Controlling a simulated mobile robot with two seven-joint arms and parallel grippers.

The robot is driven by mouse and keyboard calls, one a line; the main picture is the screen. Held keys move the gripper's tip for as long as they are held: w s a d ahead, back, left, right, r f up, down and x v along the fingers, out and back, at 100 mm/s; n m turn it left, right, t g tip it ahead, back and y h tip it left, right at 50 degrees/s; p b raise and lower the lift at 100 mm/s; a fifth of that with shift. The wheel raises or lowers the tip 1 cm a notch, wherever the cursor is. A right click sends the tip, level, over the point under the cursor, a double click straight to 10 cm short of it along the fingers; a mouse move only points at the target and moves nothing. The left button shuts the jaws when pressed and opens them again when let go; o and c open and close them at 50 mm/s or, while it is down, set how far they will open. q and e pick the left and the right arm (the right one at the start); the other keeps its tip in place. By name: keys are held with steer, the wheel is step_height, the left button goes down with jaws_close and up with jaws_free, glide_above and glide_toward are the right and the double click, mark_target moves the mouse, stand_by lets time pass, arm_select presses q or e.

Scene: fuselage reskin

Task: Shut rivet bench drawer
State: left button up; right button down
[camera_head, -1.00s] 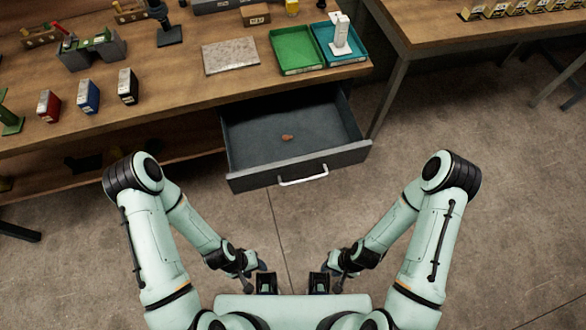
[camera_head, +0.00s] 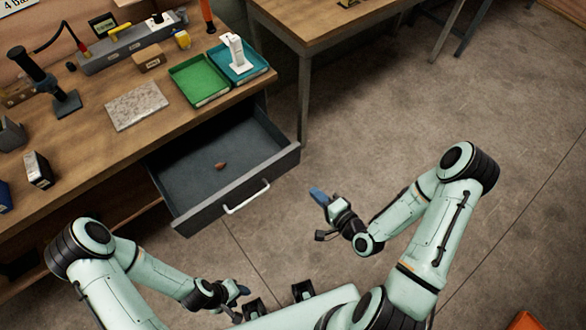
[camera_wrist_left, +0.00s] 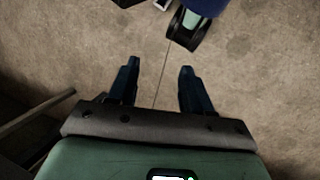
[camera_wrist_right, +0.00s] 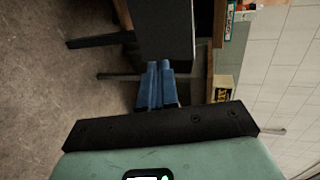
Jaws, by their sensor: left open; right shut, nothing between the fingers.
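The rivet bench drawer (camera_head: 185,187) is pulled out from under the wooden bench, with a light bar handle (camera_head: 246,197) on its front. A small brown piece (camera_head: 220,166) lies inside it. My right gripper (camera_head: 318,196) is shut and empty, to the right of the drawer front and apart from it. In the right wrist view its blue fingers (camera_wrist_right: 158,85) are together, with a dark grey panel (camera_wrist_right: 163,30) beyond them. My left gripper (camera_head: 243,291) is low, in front of the drawer and away from it. Its fingers (camera_wrist_left: 158,85) are apart over bare floor.
On the bench (camera_head: 95,170) are a green tray (camera_head: 200,80), a teal tray (camera_head: 243,62) holding a white object, a grey slab (camera_head: 137,105) and a black stand (camera_head: 62,100). A second table (camera_head: 320,20) stands at the back right. The floor right of the drawer is clear.

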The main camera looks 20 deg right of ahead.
steer(key=w+f+b, duration=0.1)
steer(key=w+b, duration=0.1)
steer(key=b, duration=0.2)
arm_select(q)
step_height(320, 180, down, 14)
steer(key=s+b, duration=0.2)
steer(key=b, duration=0.8)
arm_select(e)
steer(key=b, duration=0.2)
glide_toward(284, 164)
step_height(284, 164, down, 2)
steer(key=x, duration=0.2)
steer(key=r+b+x, duration=0.1)
steer(key=x, duration=0.2)
steer(key=shift+w, duration=0.15)
arm_select(q)
steer(key=w+a+f+t, duration=0.2)
steer(key=w+f, duration=0.2)
steer(key=w, duration=0.1)
steer(key=shift+n+y, duration=0.3)
steer(key=shift+y, duration=0.1)
arm_select(e)
steer(key=shift+w+a+r, duration=0.1)
steer(key=shift+w, duration=0.45)
